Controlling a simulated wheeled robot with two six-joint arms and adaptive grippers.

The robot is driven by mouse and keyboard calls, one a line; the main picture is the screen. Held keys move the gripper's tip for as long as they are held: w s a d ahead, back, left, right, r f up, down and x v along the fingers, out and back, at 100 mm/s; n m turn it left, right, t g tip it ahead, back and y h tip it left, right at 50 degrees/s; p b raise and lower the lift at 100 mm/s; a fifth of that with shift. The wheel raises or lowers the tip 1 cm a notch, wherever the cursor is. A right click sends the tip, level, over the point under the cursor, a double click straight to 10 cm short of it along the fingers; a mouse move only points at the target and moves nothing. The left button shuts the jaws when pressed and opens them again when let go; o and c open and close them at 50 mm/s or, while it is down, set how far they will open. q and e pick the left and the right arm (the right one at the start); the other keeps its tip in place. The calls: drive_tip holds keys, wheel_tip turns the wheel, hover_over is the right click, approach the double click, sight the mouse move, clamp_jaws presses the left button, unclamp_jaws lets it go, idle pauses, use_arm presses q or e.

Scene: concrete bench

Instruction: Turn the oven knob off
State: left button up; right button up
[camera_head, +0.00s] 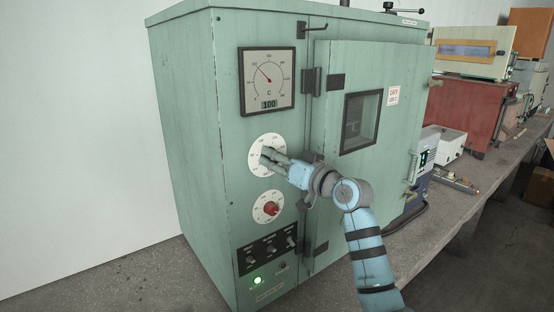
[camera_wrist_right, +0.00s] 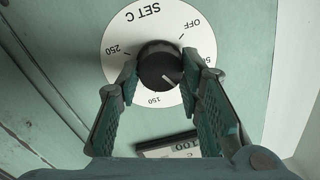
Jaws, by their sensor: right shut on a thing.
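The green oven (camera_head: 182,120) stands on the bench. Its upper white dial (camera_head: 257,143) carries a black knob, hidden behind my right gripper (camera_head: 268,155) in the head view. In the right wrist view the black knob (camera_wrist_right: 158,62) sits between the fingertips of my right gripper (camera_wrist_right: 160,78), which is shut on it. The knob's white pointer line points to the lower right, between the 50 and 150 marks. OFF is at the dial's upper right, and SET C is at its upper left. My left gripper is not in view.
Below is a second dial with a red knob (camera_head: 271,208), then several small switches and a lit green lamp (camera_head: 257,280). A gauge (camera_head: 267,80) above reads 100. The oven door (camera_head: 392,130) has a protruding handle. Other equipment (camera_head: 470,112) stands at the right.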

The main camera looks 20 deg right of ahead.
drive_tip(key=shift+s+a+f+n+h+b, duration=0.1)
drive_tip(key=shift+n+h+b, duration=0.35)
drive_tip(key=shift+n, duration=2.65)
drive_tip(key=shift+w+a+r+n+b, duration=0.1)
drive_tip(key=shift+n+b, duration=0.6)
drive_tip(key=shift+n, duration=2.4)
drive_tip(key=shift+s+a+f+n+h+b, duration=0.1)
drive_tip(key=shift+n+h+b, duration=0.35)
drive_tip(key=shift+n, duration=2.65)
drive_tip(key=o, duration=1.2)
drive_tip(key=shift+c, duration=0.2)
